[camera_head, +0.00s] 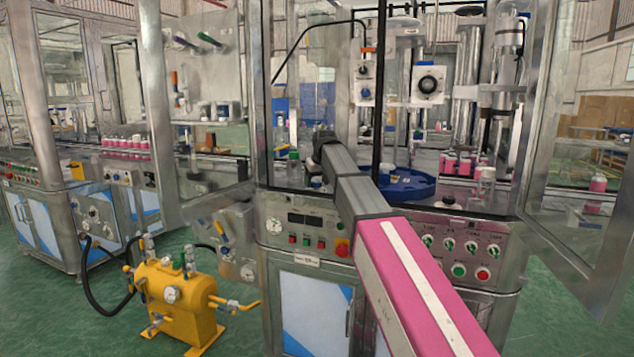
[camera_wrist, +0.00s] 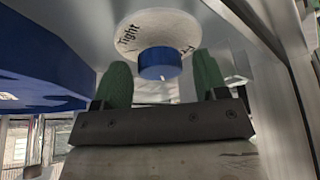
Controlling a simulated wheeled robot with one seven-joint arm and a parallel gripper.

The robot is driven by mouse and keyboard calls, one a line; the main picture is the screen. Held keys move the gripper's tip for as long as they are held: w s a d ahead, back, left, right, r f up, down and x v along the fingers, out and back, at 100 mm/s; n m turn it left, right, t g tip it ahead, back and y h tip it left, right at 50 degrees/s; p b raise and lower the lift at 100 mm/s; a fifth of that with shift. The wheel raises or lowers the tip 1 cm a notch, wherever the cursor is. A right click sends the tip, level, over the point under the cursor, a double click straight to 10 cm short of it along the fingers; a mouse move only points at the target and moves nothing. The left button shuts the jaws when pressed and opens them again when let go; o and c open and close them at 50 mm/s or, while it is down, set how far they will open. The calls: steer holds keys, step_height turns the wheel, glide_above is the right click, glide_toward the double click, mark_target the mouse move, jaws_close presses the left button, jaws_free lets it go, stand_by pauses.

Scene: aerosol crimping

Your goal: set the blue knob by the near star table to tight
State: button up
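The blue knob (camera_wrist: 160,63) sits on a round white dial (camera_wrist: 155,27) in the wrist view. The word "Tight" is printed at the dial's left; text at its right is too small to read. A small pale mark shows at the knob's lower edge, away from "Tight". My gripper (camera_wrist: 161,72) is open, its green fingers on either side of the knob with visible gaps. The near star table (camera_wrist: 35,60) is the blue shape at left; in the head view the blue star table (camera_head: 408,187) lies behind my arm. The knob cannot be made out there.
A metal post (camera_wrist: 275,90) stands close at the right in the wrist view. In the head view, an open glass door (camera_head: 590,190) is at the right, pink bottles (camera_head: 460,163) stand behind the table, and a control panel (camera_head: 465,250) is below.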

steer(key=c, duration=0.7)
steer(key=shift+m, duration=0.4)
steer(key=m+h, duration=0.2)
steer(key=m, duration=0.2)
steer(key=shift+a, duration=0.15)
steer(key=m, duration=0.2)
steer(key=m+h, duration=0.1)
steer(key=m, duration=0.1)
steer(key=shift+a+h, duration=0.15)
steer(key=shift+h, duration=0.15)
steer(key=m, duration=0.2)
steer(key=m+h, duration=0.1)
steer(key=m, duration=0.2)
steer(key=shift+w+a+g+h, duration=0.1)
steer(key=shift+w+g+h, duration=0.05)
steer(key=shift+g+h, duration=0.2)
steer(key=shift+m+g+h, duration=0.35)
steer(key=shift+m+g, duration=0.4)
steer(key=shift+m, duration=1.25)
steer(key=o, duration=0.9)
